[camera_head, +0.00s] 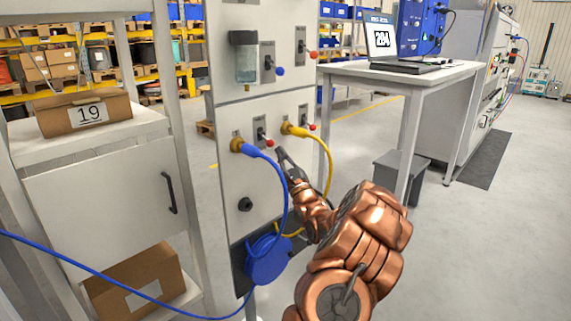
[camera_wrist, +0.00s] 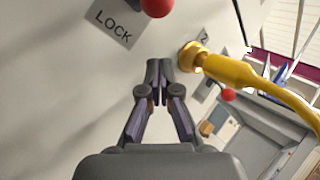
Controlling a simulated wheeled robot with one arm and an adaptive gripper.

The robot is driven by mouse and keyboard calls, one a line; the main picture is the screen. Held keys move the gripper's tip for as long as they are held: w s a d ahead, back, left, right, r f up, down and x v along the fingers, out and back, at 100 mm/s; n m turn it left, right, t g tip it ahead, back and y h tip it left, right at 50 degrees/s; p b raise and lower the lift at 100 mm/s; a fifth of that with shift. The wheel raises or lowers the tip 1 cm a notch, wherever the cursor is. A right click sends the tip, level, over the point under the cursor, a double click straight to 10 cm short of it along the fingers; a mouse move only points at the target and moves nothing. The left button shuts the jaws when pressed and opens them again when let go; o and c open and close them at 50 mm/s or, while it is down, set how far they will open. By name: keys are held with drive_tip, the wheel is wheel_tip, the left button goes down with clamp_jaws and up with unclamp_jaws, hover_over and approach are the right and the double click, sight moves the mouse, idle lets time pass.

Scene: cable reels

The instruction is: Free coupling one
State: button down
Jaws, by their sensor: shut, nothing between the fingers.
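In the head view, a blue cable's plug (camera_head: 250,150) sits in a brass coupling (camera_head: 237,145) on the grey panel (camera_head: 228,175). Its number cannot be read. A lever with a red knob (camera_head: 268,143) is just right of it; in the wrist view a red knob (camera_wrist: 157,6) is beside a LOCK plate (camera_wrist: 113,23). A yellow cable's plug (camera_head: 298,131) sits in another coupling, which also shows in the wrist view (camera_wrist: 193,56) beside a "2" label (camera_wrist: 203,37). My gripper (camera_head: 281,154) is shut and empty, close to the panel, below the red knob and between the couplings.
The blue cable (camera_head: 125,283) runs off to the left. A bottle-like container (camera_head: 245,60) and a blue knob (camera_head: 280,71) are higher up. A white table (camera_head: 412,75) with a laptop (camera_head: 383,45) stands right; the floor at right is clear.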

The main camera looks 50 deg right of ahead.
sight(270, 143)
drive_tip(key=shift+x, duration=0.9)
drive_tip(key=shift+s+a+r+b, duration=0.15)
drive_tip(key=shift+s+a+r, duration=0.1)
drive_tip(key=shift+a, duration=0.3)
drive_tip(key=shift+s+a+r+b, duration=0.2)
drive_tip(key=shift+s+a+r, duration=0.1)
drive_tip(key=shift+a, duration=0.3)
drive_tip(key=shift+s+a+r+b, duration=0.15)
drive_tip(key=shift+s+a+r, duration=0.1)
drive_tip(key=shift+a, duration=0.3)
